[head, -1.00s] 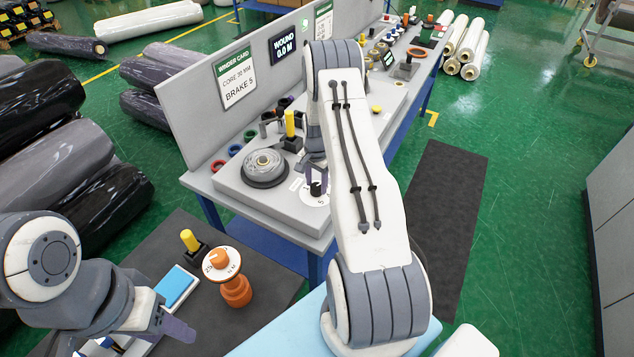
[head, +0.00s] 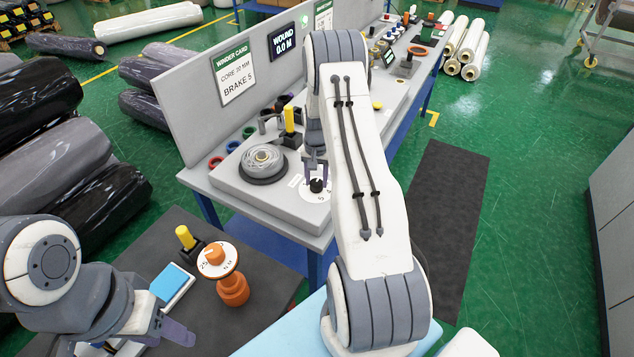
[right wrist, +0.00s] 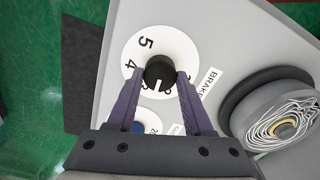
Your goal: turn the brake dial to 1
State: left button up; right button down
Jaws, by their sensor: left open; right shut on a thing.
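The brake dial is a black knob (right wrist: 160,73) on a white numbered disc (right wrist: 135,50), beside a BRAKE label. In the head view the knob (head: 317,186) is at the near end of the grey bench. My right gripper (right wrist: 160,82) is shut on the knob, one purple finger on each side. A white mark on the knob points toward the gripper's palm in the right wrist view. The 5 and 4 show clearly; other numbers are partly hidden by the fingers. My left gripper (head: 172,331) is open and empty at the lower left.
A wrapped roll (head: 262,160) on a dark base sits beside the dial, with a yellow-handled lever (head: 289,121) behind. A winder card (head: 233,75) reads core 30 mm, brake 5. An orange dial stand (head: 233,288) and a blue pad (head: 171,283) are near my left arm.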

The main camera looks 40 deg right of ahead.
jog(key=n+b, duration=0.1)
jog(key=n, duration=0.2)
jog(key=shift+w+n+b, duration=0.1)
jog(key=shift+n+b, duration=0.25)
jog(key=shift+n, duration=0.05)
jog(key=n+b, duration=0.1)
jog(key=n, duration=0.3)
jog(key=shift+n+b, duration=0.3)
jog(key=n+b, duration=0.1)
jog(key=n, duration=0.3)
jog(key=shift+r+n+b, duration=0.1)
jog(key=shift+n+b, duration=0.3)
jog(key=shift+n, duration=1.8)
jog(key=shift+w, duration=0.1)
jog(key=shift+c, duration=1.8)
grip_release()
jog(key=shift+o, duration=0.3)
